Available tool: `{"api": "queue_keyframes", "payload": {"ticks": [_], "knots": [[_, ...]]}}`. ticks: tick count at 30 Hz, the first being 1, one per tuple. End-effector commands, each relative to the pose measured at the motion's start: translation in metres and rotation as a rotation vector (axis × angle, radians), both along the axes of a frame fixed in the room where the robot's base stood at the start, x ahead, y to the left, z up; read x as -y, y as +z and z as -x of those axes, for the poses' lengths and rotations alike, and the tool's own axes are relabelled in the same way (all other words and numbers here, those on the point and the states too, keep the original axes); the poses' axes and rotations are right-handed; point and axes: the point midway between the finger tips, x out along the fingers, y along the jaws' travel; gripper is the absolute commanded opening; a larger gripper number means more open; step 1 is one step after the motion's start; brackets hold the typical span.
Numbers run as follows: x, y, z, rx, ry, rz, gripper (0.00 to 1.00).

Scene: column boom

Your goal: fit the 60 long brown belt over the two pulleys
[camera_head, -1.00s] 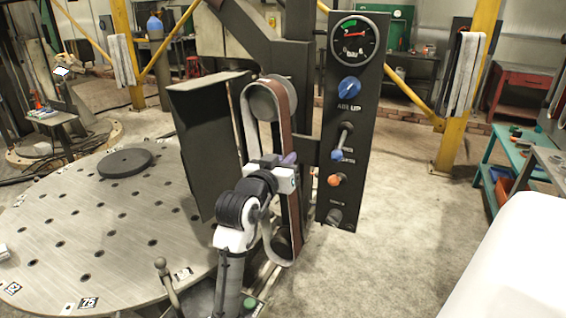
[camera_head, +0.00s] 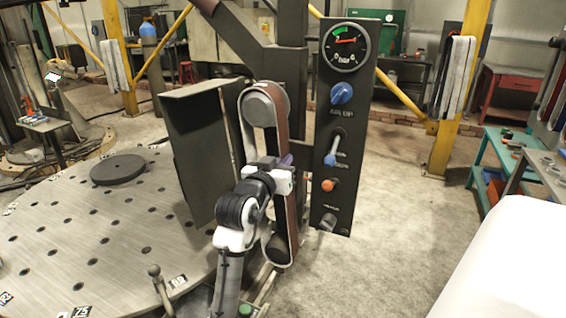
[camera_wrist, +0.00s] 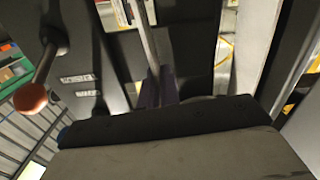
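The belt (camera_head: 296,122), brown outside and pale inside, hangs as a long loop. It passes over the upper pulley (camera_head: 262,108), a grey round drum, and its lower bend is around or beside the dark lower pulley (camera_head: 278,248); I cannot tell if it is fully seated on either. My gripper (camera_head: 285,162) is at the belt's right strand, about midway between the pulleys. In the wrist view its dark purple fingers (camera_wrist: 156,92) stand on both sides of a thin pale strip, the belt's edge, and appear closed on it. My wrist hides part of the left strand.
A dark open guard plate (camera_head: 195,150) stands just left of the belt. A control panel (camera_head: 322,190) with gauge, knobs and lever stands close on the right. A round perforated table (camera_head: 110,235) with a dark disc (camera_head: 118,169) lies at left.

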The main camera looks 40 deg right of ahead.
Motion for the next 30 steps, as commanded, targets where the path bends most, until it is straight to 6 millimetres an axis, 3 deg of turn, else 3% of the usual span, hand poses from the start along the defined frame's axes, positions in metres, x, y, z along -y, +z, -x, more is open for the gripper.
{"api": "queue_keyframes", "payload": {"ticks": [12, 18, 24, 28, 30], "knots": [[0.0018, 0.0006, -0.0005, 0.001, 0.0, 0.001, 0.0], [0.0017, 0.0004, -0.0006, 0.0, 0.0, 0.001, 0.28], [0.0017, 0.0002, -0.0006, 0.0, 0.0, 0.0, 0.3], [0.0018, -0.0004, -0.0007, 0.0, 0.0, -0.001, 0.44], [0.0018, -0.0004, -0.0007, 0.0, 0.0, -0.001, 0.44]]}}
